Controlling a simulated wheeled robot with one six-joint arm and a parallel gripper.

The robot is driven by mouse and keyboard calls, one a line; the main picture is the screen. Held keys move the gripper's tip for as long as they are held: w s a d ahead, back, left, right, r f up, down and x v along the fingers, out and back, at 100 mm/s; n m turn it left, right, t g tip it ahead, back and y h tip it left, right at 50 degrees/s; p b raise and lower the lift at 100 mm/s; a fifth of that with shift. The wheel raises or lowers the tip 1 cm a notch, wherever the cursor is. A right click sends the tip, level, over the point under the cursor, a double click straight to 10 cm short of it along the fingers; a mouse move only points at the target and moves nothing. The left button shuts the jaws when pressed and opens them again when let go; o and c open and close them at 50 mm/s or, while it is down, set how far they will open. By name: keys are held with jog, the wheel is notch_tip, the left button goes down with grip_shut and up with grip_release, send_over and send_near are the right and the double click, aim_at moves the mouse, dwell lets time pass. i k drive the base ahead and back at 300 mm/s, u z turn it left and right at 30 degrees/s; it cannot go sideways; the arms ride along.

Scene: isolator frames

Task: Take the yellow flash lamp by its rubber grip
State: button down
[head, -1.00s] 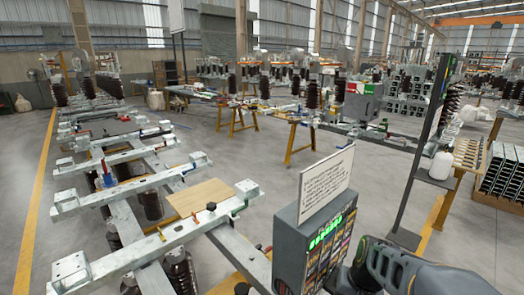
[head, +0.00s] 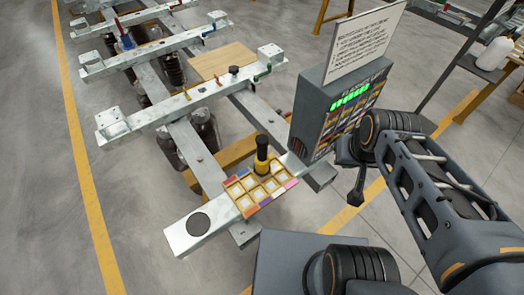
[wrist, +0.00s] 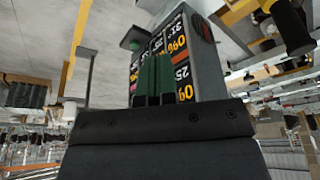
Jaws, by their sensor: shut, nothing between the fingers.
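The yellow flash lamp (head: 261,153) stands upright at the back edge of a small compartmented tray, with a black upper part and a yellow body below it. I cannot tell which dark part is the rubber grip. In the wrist view, a dark cylinder beside something yellow shows at the top right; I cannot tell whether it is the lamp. My gripper (wrist: 154,75) is shut and empty in the wrist view, with a labelled grey box in front of it. In the head view my arm is right of the lamp, apart from it, and the fingers are not clear.
The tray (head: 244,203) has wooden dividers and sits on a steel beam (head: 180,238). A black disc (head: 199,222) lies left of it.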

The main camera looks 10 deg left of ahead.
aim_at(262, 168)
jog(key=u, duration=3.95)
jog(key=k, duration=0.95)
jog(key=z, duration=0.1)
